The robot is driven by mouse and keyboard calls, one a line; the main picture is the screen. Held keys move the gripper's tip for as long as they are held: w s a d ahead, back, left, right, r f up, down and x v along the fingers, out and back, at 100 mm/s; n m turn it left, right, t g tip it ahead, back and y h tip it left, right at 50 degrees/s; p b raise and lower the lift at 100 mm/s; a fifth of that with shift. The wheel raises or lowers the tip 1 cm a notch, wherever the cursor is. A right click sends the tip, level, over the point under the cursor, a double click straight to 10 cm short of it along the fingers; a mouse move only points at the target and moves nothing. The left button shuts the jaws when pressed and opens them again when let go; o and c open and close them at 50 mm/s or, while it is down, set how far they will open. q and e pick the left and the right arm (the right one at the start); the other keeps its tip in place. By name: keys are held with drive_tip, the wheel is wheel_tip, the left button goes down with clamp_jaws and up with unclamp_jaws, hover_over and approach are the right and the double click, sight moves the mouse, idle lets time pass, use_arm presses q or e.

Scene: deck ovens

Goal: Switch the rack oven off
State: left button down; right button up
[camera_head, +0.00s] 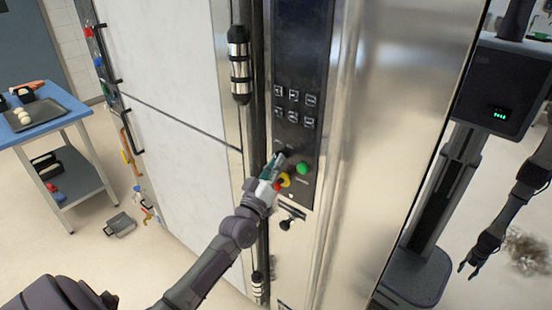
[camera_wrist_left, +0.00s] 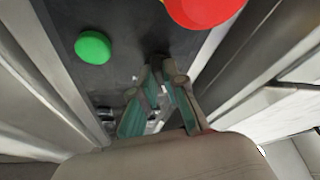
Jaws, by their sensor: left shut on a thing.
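The rack oven's dark control panel (camera_head: 298,110) stands upright in front of me. It carries a green button (camera_head: 302,168) and a red emergency button on a yellow base (camera_head: 284,180). My left gripper (camera_head: 279,160) is at the lower panel, left of the green button. In the left wrist view, its two teal-padded fingers (camera_wrist_left: 162,82) close on a small dark knob (camera_wrist_left: 159,58) between the green button (camera_wrist_left: 93,46) and the red button (camera_wrist_left: 205,8). The fingers hide most of the knob, so its setting cannot be told.
Several square keys (camera_head: 295,107) sit higher on the panel. A vertical handle (camera_head: 239,65) stands left of it. A blue table (camera_head: 75,115) with a tray (camera_head: 48,112) is at the far left.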

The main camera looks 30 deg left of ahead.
use_arm(q)
drive_tip(key=shift+n+y, duration=0.4)
drive_tip(key=c, duration=1.2)
unclamp_jaws()
drive_tip(key=shift+s+f, duration=0.1)
drive_tip(key=v, duration=1.1)
drive_tip(key=shift+s, duration=0.45)
